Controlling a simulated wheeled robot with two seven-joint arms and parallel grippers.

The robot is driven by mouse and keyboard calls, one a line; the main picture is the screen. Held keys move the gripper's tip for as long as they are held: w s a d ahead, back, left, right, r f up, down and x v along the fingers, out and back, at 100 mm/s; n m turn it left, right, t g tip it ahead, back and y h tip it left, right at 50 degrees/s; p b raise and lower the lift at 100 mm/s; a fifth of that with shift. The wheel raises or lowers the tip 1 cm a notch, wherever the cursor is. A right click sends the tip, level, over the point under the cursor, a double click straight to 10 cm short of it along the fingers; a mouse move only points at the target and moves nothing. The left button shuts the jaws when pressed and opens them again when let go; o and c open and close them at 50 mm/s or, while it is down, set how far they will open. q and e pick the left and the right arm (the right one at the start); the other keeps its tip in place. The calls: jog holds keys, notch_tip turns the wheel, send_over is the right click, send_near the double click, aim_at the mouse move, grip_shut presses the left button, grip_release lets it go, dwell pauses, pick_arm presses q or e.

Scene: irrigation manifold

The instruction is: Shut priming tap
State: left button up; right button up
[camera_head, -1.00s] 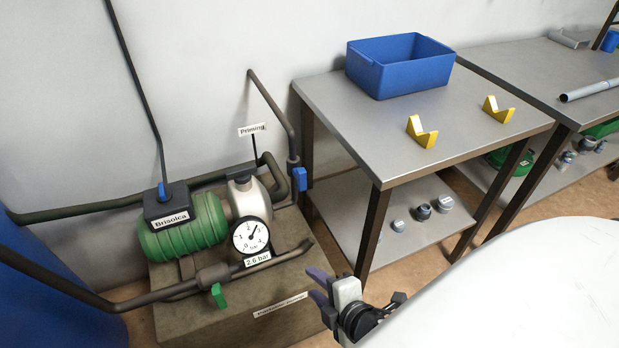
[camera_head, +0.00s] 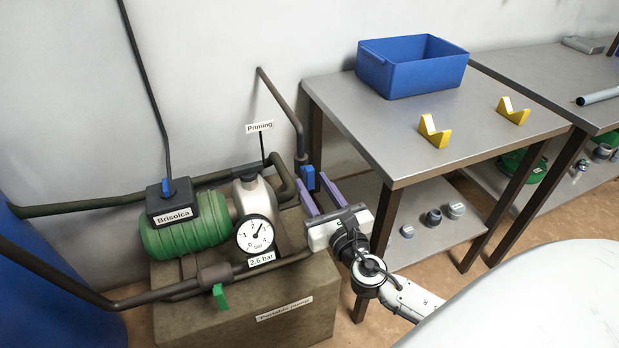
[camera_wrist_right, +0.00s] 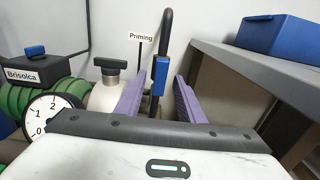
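The priming tap has a blue handle (camera_head: 307,178) on a dark upright pipe, beside the label "Priming" (camera_head: 259,127). The handle stands upright, in line with the pipe. In the right wrist view the blue handle (camera_wrist_right: 160,76) shows between the two purple fingers. My right gripper (camera_head: 315,190) is open, its fingers reaching toward the handle from the front. The fingers are apart on either side of the handle's line; whether they touch it cannot be told. My left gripper is not in view.
The green pump (camera_head: 185,228) with a gauge (camera_head: 256,236) reading 2.6 bar sits left on a plinth (camera_head: 240,315). A green tap handle (camera_head: 219,297) is at its front. A metal table (camera_head: 400,150) with a blue bin (camera_head: 412,78) stands close on the right.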

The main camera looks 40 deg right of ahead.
jog(key=shift+x, duration=1.45)
grip_shut()
